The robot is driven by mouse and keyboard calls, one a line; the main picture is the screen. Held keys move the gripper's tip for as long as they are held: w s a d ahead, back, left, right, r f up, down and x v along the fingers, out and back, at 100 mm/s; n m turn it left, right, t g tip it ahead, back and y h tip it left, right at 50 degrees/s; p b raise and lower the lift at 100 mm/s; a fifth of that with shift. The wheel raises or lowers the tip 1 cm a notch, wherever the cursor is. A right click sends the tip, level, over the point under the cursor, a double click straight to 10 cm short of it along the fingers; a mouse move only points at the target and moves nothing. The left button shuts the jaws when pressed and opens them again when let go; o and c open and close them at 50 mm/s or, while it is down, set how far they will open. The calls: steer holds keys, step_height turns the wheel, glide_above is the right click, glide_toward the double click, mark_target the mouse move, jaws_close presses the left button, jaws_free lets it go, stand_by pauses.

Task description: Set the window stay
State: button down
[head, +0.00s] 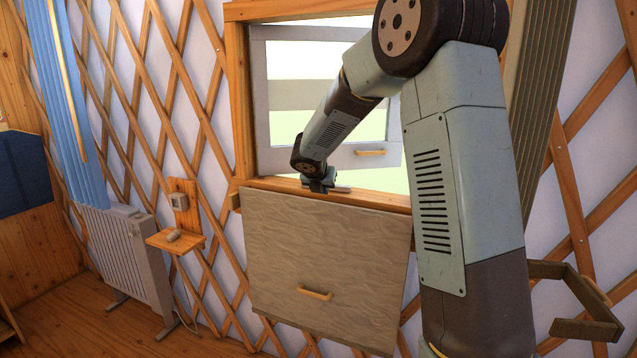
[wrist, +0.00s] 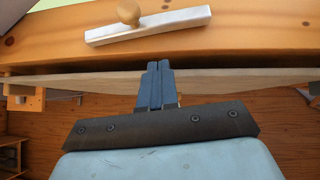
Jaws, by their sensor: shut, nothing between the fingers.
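The window stay is a pale metal bar (wrist: 150,27) with a round wooden knob (wrist: 128,12). It lies on the wooden sill (wrist: 45,50), and its end shows beside my gripper in the head view (head: 342,189). The window sash (head: 285,125), a pale frame with a wooden handle (head: 370,152), stands tilted out from the window frame (head: 240,105). My gripper (wrist: 158,68) is shut and empty. Its fingertips are over the top edge of the panel below the sill, a little short of the bar and apart from it. My arm hides part of the window.
A grey-brown panel (head: 320,262) with a wooden handle (head: 314,294) hangs below the sill. A white radiator (head: 128,250) and a small wooden shelf (head: 160,241) are at left. A dark-edged bracket (head: 570,280) projects at right. A blue curtain (head: 55,85) hangs far left.

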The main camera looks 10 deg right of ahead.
steer(key=shift+w+d+f, duration=0.1)
steer(key=shift+w+d, duration=0.25)
steer(key=shift+w, duration=0.3)
steer(key=shift+w+d+f, duration=0.1)
steer(key=shift+w+d, duration=0.25)
steer(key=shift+w, duration=0.3)
steer(key=shift+w+d+f, duration=0.1)
steer(key=shift+w+d, duration=0.25)
steer(key=shift+w, duration=0.3)
